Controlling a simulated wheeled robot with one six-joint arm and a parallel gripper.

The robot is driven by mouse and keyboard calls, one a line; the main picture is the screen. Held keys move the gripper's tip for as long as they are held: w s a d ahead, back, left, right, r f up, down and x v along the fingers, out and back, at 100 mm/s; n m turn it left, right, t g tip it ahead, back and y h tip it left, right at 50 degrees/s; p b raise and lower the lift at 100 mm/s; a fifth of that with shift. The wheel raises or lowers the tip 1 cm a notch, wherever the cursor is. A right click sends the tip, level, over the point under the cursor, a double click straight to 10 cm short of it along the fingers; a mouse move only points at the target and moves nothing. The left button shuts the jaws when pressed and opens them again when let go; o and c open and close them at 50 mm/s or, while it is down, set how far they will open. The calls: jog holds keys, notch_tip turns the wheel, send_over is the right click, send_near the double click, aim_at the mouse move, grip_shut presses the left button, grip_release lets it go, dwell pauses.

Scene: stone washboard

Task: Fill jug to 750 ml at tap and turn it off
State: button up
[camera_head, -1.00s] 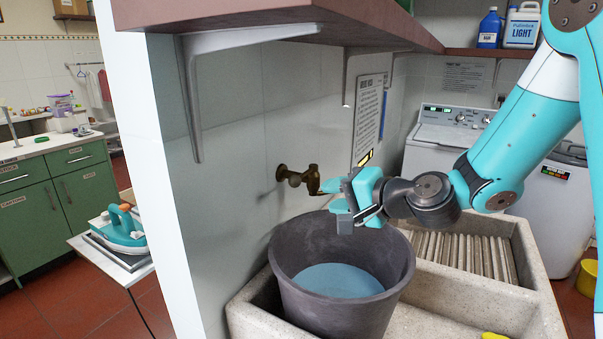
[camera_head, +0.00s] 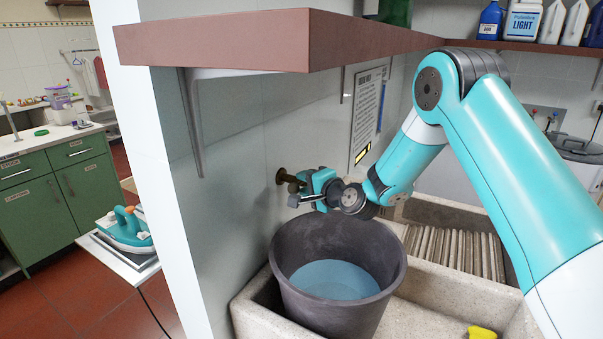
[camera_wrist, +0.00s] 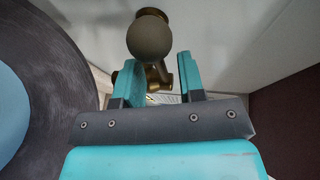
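The brass tap (camera_head: 283,177) sticks out from the tiled wall above a dark grey bucket (camera_head: 292,240) that holds bluish water. In the wrist view, the tap's round brass knob (camera_wrist: 149,38) is just beyond my fingertips. My gripper (camera_head: 299,191) is at the tap and hides part of it. In the wrist view, the fingers of my gripper (camera_wrist: 162,72) stand apart, with brass parts of the tap showing between and beyond them. Contact with the tap is not clear. No stream of water is visible. I see no jug.
The bucket stands in a stone sink (camera_head: 425,303) with a ribbed washboard (camera_head: 455,248) at right. A reddish shelf (camera_head: 250,42) overhangs the tap. A yellow object (camera_head: 482,332) lies at the sink's front. An iron (camera_head: 125,228) rests on a board at left.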

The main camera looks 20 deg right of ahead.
jog(key=shift+x, duration=1.1)
grip_shut()
jog(key=shift+a, duration=0.1)
